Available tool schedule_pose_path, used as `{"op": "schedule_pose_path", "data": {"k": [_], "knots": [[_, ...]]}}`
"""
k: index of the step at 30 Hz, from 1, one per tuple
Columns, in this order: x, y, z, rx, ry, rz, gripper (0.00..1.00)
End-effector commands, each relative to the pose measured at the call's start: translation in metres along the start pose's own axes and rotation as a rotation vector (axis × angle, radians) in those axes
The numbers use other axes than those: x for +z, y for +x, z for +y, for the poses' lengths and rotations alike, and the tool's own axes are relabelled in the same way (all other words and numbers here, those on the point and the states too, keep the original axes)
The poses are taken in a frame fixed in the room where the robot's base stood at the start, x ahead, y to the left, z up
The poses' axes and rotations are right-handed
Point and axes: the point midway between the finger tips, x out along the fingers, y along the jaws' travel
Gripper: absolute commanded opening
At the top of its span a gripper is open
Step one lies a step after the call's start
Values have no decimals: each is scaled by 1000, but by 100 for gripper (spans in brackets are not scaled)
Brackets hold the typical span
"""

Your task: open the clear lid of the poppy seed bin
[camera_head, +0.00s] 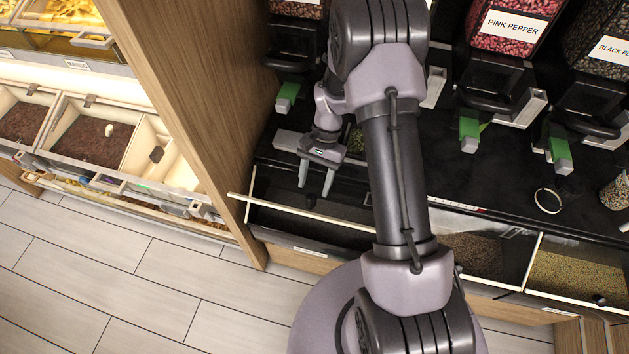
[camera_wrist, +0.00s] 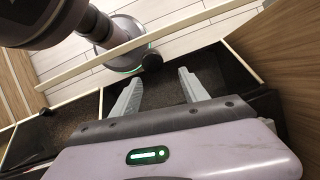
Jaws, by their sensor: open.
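The bin at the left of the lower row (camera_head: 350,250) holds dark contents. I take it for the poppy seed bin, though its label cannot be read. A pale strip (camera_head: 240,196), seemingly the clear lid's front edge, stands above the bin's rim and overlaps the wooden panel, so the lid looks tilted up. It crosses the wrist view (camera_wrist: 85,68) too. A small dark knob (camera_head: 311,199) shows near the fingertips. My gripper (camera_head: 314,190) is open and empty over the bin's back part. The wrist view shows its spread fingers (camera_wrist: 160,76); contact with the lid cannot be told.
A wooden panel (camera_head: 195,90) stands close on the left. Bins of brown seeds (camera_head: 475,255) and yellowish seeds (camera_head: 575,277) lie to the right. Dispensers with green levers (camera_head: 469,132) hang above the black counter. A ring (camera_head: 547,201) and jar (camera_head: 617,190) are at right.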

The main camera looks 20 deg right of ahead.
Motion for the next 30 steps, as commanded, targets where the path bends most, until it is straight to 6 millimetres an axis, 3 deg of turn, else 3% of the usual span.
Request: {"op": "schedule_pose_path", "data": {"k": [5,10,21,25,30], "knots": [[2,-4,0,0,0,0,52],[14,-36,-2,-2,-1,3,52],[97,-12,74,1,2,-2,52],[118,-5,93,1,1,-2,52],[130,-2,104,1,1,-1,52]]}}
